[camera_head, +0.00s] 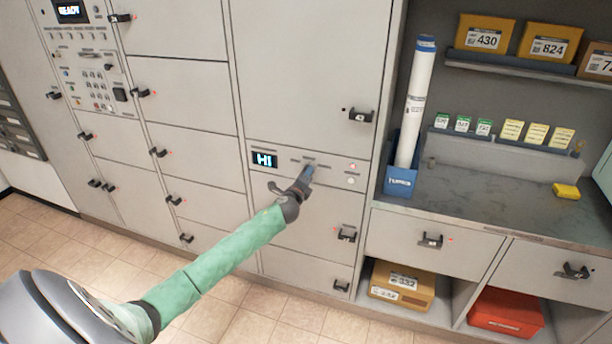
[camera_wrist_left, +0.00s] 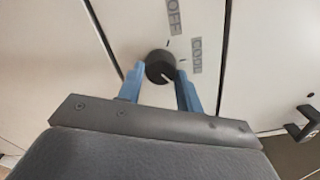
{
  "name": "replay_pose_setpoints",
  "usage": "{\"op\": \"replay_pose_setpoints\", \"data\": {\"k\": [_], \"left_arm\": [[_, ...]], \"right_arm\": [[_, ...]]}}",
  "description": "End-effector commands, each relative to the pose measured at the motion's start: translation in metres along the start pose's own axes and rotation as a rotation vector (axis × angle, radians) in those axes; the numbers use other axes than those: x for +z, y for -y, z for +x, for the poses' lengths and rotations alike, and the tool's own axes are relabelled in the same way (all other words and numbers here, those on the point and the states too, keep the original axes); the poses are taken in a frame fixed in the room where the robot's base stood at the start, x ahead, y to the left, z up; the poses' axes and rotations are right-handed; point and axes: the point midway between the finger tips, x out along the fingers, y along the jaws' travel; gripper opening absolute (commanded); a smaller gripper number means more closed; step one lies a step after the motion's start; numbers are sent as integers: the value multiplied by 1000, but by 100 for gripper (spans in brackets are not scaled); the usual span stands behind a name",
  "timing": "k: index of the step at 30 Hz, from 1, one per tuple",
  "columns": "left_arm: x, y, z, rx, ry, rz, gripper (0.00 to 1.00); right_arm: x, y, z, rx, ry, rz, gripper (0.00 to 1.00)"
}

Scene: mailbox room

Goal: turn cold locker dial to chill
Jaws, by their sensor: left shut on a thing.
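The dial (camera_wrist_left: 160,66) is a round black knob on the pale locker panel, in the left wrist view. Labels reading OFF (camera_wrist_left: 174,16) and COOL (camera_wrist_left: 197,55) stand above and to the right of it. A chill label does not show. My left gripper (camera_wrist_left: 161,76) has its blue fingers on either side of the dial and is shut on it. In the head view my left gripper (camera_head: 308,174) is at the panel and hides the dial. A small display (camera_head: 264,160) left of it reads HI. My right gripper is out of view.
Locker doors with dark handles (camera_head: 360,115) surround the panel. To the right stand a blue holder (camera_head: 401,182) with a white tube (camera_head: 416,110), and a grey counter (camera_head: 480,195). A keypad panel (camera_head: 95,80) is at the upper left. Tiled floor (camera_head: 235,290) lies below.

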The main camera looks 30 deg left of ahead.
Motion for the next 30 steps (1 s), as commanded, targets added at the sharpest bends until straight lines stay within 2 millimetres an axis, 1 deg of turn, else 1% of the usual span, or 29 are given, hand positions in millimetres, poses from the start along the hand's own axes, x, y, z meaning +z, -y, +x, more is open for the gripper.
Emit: {"op": "replay_pose_setpoints", "data": {"k": [4,10,22,23,25,26,30], "left_arm": [[0,0,0,0,-2,53,13],[-1,-1,0,0,-2,85,13],[-2,-1,0,0,-3,91,13],[-2,-1,0,0,-3,91,37],[-1,-1,0,0,-2,91,51],[-1,-1,0,0,-2,91,56],[-1,-1,0,0,-2,90,56]], "right_arm": [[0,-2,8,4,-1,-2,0],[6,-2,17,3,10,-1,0],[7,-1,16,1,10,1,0],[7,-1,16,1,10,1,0],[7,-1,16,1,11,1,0],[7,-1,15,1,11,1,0],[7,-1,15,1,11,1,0]]}}
